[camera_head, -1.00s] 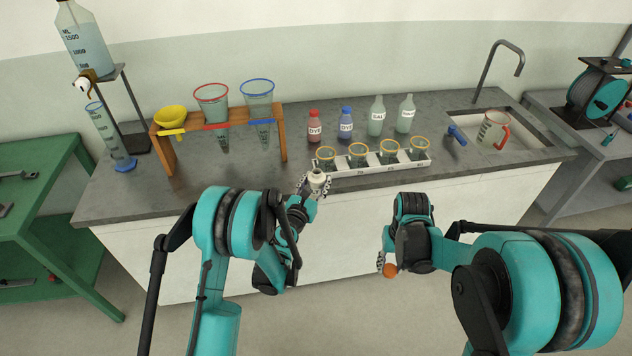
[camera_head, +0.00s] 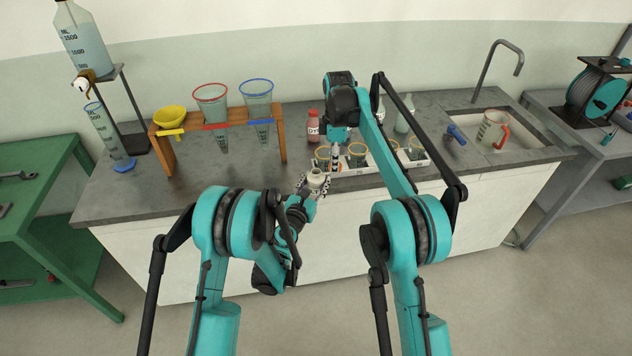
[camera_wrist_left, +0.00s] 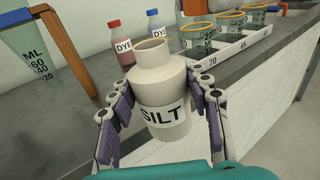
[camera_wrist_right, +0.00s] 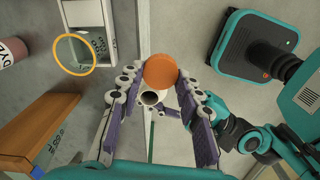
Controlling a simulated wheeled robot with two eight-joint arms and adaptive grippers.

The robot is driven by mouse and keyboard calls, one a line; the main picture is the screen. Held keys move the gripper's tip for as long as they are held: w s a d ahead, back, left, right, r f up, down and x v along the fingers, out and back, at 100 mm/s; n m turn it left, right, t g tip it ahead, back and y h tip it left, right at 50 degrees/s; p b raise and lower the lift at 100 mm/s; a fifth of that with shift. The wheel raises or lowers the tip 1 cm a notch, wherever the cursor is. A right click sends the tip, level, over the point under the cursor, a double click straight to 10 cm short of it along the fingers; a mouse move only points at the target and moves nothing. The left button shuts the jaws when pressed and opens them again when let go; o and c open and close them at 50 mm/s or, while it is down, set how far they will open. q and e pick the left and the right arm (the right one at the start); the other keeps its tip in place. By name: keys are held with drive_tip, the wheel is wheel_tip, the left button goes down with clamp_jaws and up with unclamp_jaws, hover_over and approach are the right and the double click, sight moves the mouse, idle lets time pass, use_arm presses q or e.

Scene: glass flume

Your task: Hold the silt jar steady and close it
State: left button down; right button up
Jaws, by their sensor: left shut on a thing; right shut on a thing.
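The silt jar (camera_wrist_left: 160,85) is a cream bottle with a SILT label and an open mouth. My left gripper (camera_wrist_left: 158,108) is shut around its body, and the jar stands upright near the counter's front edge. In the head view the jar (camera_head: 316,178) sits in my left gripper (camera_head: 313,187). My right gripper (camera_wrist_right: 158,88) is shut on the orange cap (camera_wrist_right: 160,70). The jar's open mouth (camera_wrist_right: 150,97) shows beyond the cap, apart from it in the picture. In the head view the cap is not clearly visible; my right gripper (camera_head: 335,158) is above and right of the jar.
A white rack (camera_head: 348,171) with gold-rimmed cups stands just right of the jar, partly behind my right arm. A red dye bottle (camera_head: 313,126) stands behind. A wooden stand (camera_head: 283,140) with funnels is at left. The sink (camera_head: 520,127) is at right.

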sight(315, 172)
drive_tip(key=a+r+n, duration=0.2)
drive_tip(key=a+n, duration=0.1)
drive_tip(key=a+r+n, duration=0.1)
drive_tip(key=a+n, duration=0.1)
drive_tip(key=shift+w+r, duration=0.2)
drive_tip(key=shift+r, duration=0.2)
drive_tip(key=shift+s+a+r+n, duration=0.15)
drive_tip(key=shift+a+r+n, duration=0.2)
drive_tip(key=shift+n, duration=0.25)
drive_tip(key=shift+f, duration=0.1)
drive_tip(key=shift+f, duration=1.9)
drive_tip(key=shift+f, duration=0.1)
drive_tip(key=shift+f, duration=0.75)
drive_tip(key=shift+f, duration=0.6)
